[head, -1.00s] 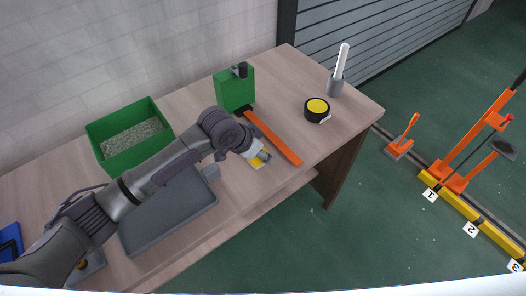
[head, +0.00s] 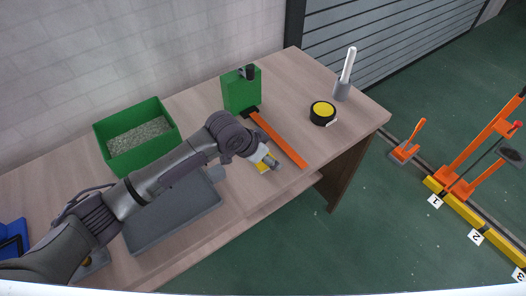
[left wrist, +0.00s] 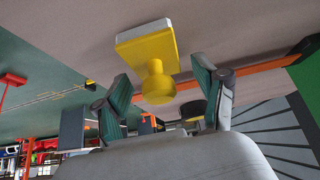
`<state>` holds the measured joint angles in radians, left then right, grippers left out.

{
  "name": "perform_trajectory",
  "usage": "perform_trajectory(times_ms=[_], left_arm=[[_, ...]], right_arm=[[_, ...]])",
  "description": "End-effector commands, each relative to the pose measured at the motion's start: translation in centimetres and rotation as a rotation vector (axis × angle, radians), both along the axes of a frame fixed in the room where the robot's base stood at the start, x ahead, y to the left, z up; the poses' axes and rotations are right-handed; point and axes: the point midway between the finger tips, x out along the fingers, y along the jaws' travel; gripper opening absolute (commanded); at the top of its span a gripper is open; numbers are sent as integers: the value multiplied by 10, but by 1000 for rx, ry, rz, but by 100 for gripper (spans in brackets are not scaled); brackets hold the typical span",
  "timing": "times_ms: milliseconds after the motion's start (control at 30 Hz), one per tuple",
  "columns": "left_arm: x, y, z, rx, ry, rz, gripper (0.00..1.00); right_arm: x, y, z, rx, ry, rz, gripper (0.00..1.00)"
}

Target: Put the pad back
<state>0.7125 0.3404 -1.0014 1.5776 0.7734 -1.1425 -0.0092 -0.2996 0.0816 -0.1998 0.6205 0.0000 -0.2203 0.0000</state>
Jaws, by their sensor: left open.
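The pad (left wrist: 147,42) is yellow with a round knob and a pale base. In the left wrist view it rests on the table top, knob toward my left gripper (left wrist: 160,76). The two fingers are open, one on each side of the knob, with gaps showing; I cannot tell how deep the knob sits between them. In the head view the pad (head: 263,168) is a small yellow patch near the table's front edge, partly hidden by my left gripper (head: 270,161). My right gripper is not in view.
An orange bar (head: 280,141) lies just right of the pad, beside a green box (head: 239,93). A grey tray (head: 175,222) and a green gravel bin (head: 160,152) are left.

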Motion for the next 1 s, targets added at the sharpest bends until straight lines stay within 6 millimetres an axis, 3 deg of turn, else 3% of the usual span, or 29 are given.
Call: perform_trajectory(times_ms=[600,1000], left_arm=[[-34,48,92,0,-2,0,71],[-38,53,101,0,0,0,71]], right_arm=[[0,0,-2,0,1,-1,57],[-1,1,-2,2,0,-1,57]])
